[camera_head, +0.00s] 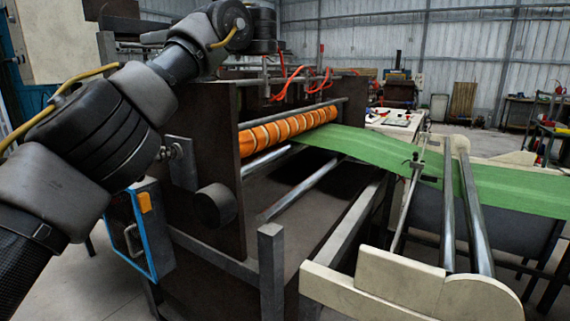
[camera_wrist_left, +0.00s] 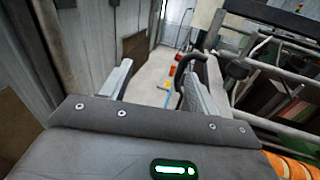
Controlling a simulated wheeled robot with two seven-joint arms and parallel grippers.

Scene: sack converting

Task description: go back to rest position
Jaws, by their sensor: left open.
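My left arm comes in from the left in the head view and bends up over the machine. Its far end (camera_head: 262,30) is at the top, above the orange-striped roller (camera_head: 290,128); I cannot make out the fingers there. In the left wrist view my left gripper (camera_wrist_left: 160,86) shows two grey fingers spread apart with nothing between them. Beyond them is pale floor. My right gripper is in neither view.
A dark machine frame (camera_head: 210,150) stands close below my left arm. A green web (camera_head: 375,150) runs right from the roller over metal bars (camera_head: 447,205). A blue-edged box (camera_head: 135,235) hangs at the machine's left. Open floor (camera_wrist_left: 145,88) shows past the fingers.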

